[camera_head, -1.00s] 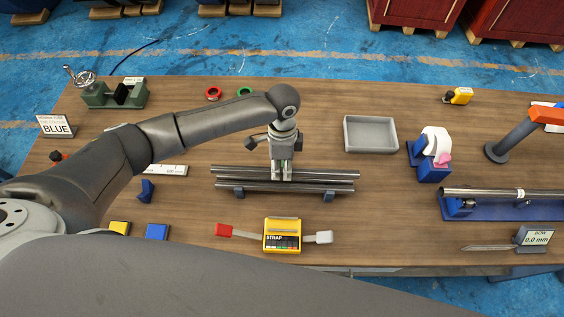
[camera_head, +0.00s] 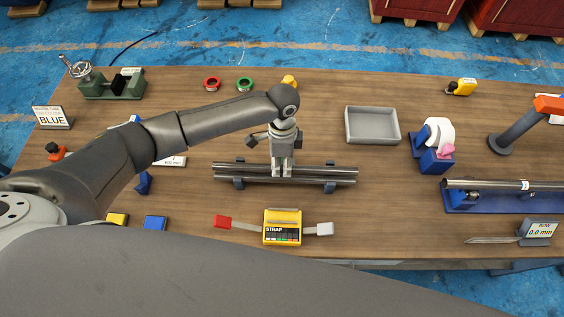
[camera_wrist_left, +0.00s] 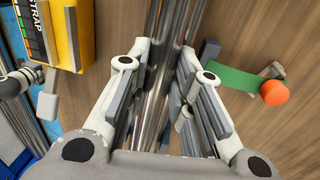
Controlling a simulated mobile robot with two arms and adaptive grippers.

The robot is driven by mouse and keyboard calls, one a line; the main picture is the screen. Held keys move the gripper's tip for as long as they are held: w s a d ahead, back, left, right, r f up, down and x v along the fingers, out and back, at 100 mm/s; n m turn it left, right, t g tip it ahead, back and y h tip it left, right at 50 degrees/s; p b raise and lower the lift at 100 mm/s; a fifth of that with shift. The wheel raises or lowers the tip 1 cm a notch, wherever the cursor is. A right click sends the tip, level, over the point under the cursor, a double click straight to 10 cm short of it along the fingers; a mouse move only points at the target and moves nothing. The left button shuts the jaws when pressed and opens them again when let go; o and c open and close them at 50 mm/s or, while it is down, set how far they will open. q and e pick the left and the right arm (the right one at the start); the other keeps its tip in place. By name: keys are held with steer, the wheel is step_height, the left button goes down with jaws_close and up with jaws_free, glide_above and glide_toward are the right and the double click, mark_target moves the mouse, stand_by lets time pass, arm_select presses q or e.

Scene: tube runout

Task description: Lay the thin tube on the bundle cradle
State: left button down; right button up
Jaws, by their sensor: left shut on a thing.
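My left gripper (camera_head: 282,173) is shut on a thin steel tube (camera_head: 328,169) at about its middle, above the bundle cradle. The cradle's dark blue supports (camera_head: 239,184) show near both ends of the tubes. Other steel tubes (camera_head: 325,180) lie in the cradle right beside the held one. The held tube runs along them and looks nearly level; I cannot tell whether it touches them. In the left wrist view the tubes (camera_wrist_left: 160,100) pass between the fingers, which hide part of them.
A yellow strap box (camera_head: 282,228) with red and white ends stands in front of the cradle. A grey tray (camera_head: 372,126) and a blue dispenser (camera_head: 433,150) are to the right. A blue stand (camera_head: 490,203) bears another tube.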

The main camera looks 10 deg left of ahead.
arm_select(q)
steer(key=shift+f, duration=0.65)
steer(key=shift+f+b, duration=0.1)
steer(key=shift+b, duration=0.2)
steer(key=shift+s+f, duration=0.4)
steer(key=shift+s, duration=0.05)
steer(key=c, duration=1.5)
jaws_free()
steer(key=shift+o, duration=1.2)
steer(key=shift+w+f, duration=0.1)
steer(key=shift+w, duration=0.05)
steer(key=shift+o, duration=0.4)
steer(key=shift+w+f, duration=0.1)
steer(key=shift+w, duration=0.1)
